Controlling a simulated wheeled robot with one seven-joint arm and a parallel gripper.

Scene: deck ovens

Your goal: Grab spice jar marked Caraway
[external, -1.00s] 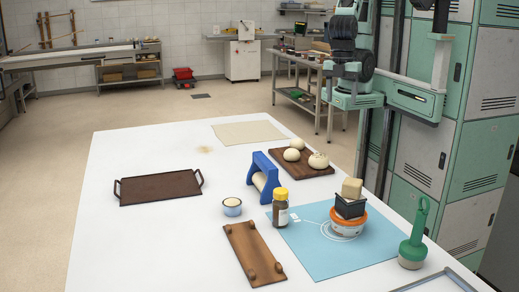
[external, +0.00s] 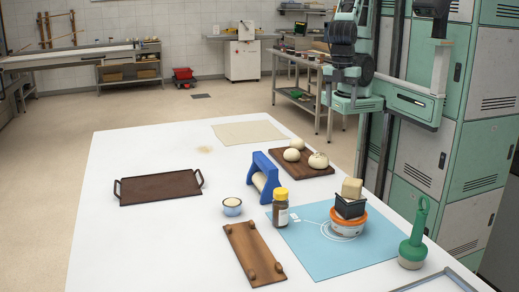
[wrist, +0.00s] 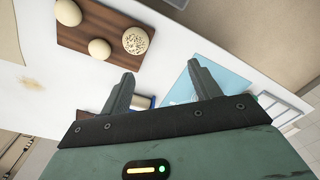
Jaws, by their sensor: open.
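A spice jar (external: 280,210) with a yellow cap, brown contents and a pale label stands upright on the white table, at the left edge of a blue mat (external: 315,261). Its label is too small to read. I cannot make the jar out in the wrist view. My gripper (wrist: 162,82) is open and empty in the wrist view, high above the table, with part of the blue mat (wrist: 232,84) showing beyond its fingers. In the external view my arm is folded at the upper right, well away from the jar.
A blue stand with a roller (external: 265,175) is behind the jar; a small bowl (external: 232,207) and wooden board (external: 254,254) are left and in front. Stacked containers (external: 348,221) and a green-handled tool (external: 414,240) stand right. A dough board (external: 289,169) lies behind.

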